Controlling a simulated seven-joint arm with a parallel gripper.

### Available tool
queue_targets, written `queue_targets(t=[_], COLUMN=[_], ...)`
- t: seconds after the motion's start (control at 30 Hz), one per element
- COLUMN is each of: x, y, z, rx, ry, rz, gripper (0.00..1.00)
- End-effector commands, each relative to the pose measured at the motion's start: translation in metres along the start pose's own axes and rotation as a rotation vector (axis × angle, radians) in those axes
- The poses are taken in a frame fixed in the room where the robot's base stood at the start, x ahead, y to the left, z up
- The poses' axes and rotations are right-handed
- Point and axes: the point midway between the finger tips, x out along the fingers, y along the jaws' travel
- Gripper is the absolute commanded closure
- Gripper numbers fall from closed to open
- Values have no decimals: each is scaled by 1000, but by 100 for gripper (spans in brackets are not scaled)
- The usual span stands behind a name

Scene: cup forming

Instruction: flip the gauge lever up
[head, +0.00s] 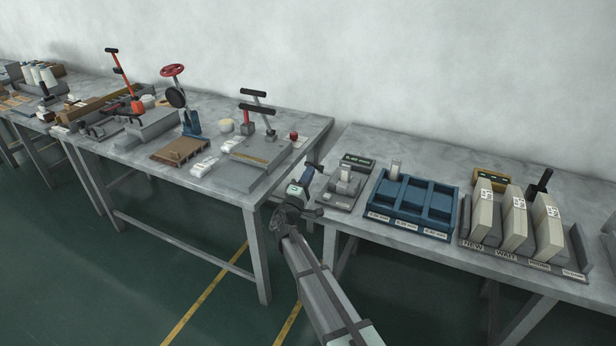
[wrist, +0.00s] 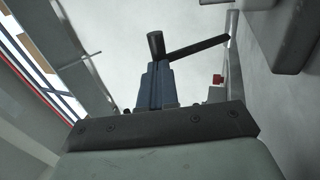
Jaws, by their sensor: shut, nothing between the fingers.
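The gauge (head: 346,184) is a small grey block on a dark base at the left end of the right table, with a green-lit display (head: 358,162) behind it. A dark bar with a round knob, which looks like the gauge lever (wrist: 198,47), lies just beyond the fingertips in the wrist view. The bar runs sideways and slightly up to the right. My gripper (head: 307,174) is just left of the gauge, over the gap between the tables. Its blue fingers (wrist: 155,78) are shut and empty. I cannot tell whether they touch the lever.
Right of the gauge is a blue tray (head: 416,205) with compartments, then a rack (head: 515,235) of upright cream blocks. The left table (head: 225,195) holds a press with black handles and a red button (head: 294,134). The table edges are close to my arm.

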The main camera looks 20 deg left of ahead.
Motion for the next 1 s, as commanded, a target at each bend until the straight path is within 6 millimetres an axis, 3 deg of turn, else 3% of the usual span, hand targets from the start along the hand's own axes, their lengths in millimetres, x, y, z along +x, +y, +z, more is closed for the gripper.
queue_targets(t=[0.37,1.0], x=[8,61], y=[8,30], z=[0,-1], rx=[2,5], ry=[0,0], rz=[-71,-483], gripper=[100,100])
